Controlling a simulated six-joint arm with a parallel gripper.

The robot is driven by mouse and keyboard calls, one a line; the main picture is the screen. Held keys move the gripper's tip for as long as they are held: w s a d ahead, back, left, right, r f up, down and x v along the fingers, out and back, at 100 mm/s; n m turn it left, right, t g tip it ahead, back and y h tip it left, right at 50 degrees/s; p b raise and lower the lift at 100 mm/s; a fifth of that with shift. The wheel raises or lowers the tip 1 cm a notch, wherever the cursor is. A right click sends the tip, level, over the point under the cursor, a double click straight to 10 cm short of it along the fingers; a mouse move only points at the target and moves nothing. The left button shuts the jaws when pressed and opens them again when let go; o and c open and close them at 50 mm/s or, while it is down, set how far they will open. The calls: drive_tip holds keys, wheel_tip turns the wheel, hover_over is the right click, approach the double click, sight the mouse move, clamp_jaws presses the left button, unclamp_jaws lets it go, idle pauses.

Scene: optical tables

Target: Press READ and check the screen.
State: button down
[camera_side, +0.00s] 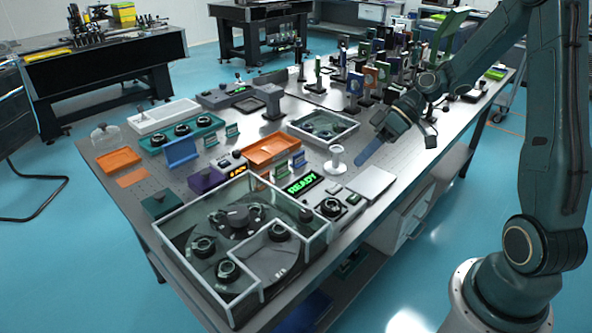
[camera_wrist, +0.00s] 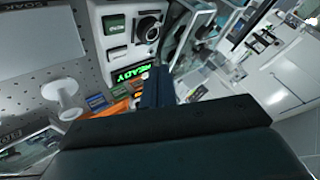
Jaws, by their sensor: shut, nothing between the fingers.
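The screen (camera_side: 305,184) is a black strip with green letters reading READY, near the table's front edge. It also shows in the wrist view (camera_wrist: 131,73), just left of my fingers. My gripper (camera_side: 361,164) is shut and empty, a blue-grey pair of fingers above the table, right of the screen. The fingers (camera_wrist: 157,87) also show in the wrist view, apart from the blocks.
A white spool-shaped stand (camera_side: 336,157) rises close to my fingers. A pale flat plate (camera_side: 371,182) lies below them. A glass-walled enclosure (camera_side: 168,238) fills the front left corner. An orange tray (camera_side: 272,148) and a clear-walled box (camera_side: 324,127) stand behind.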

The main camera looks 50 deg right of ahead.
sight(359, 196)
drive_tip(key=shift+f, duration=3.8)
drive_tip(key=shift+f, duration=0.8)
drive_tip(key=shift+r, duration=0.1)
idle(0.5)
drive_tip(key=shift+r, duration=0.75)
drive_tip(key=shift+r, duration=2.5)
drive_tip(key=shift+a+r, duration=0.1)
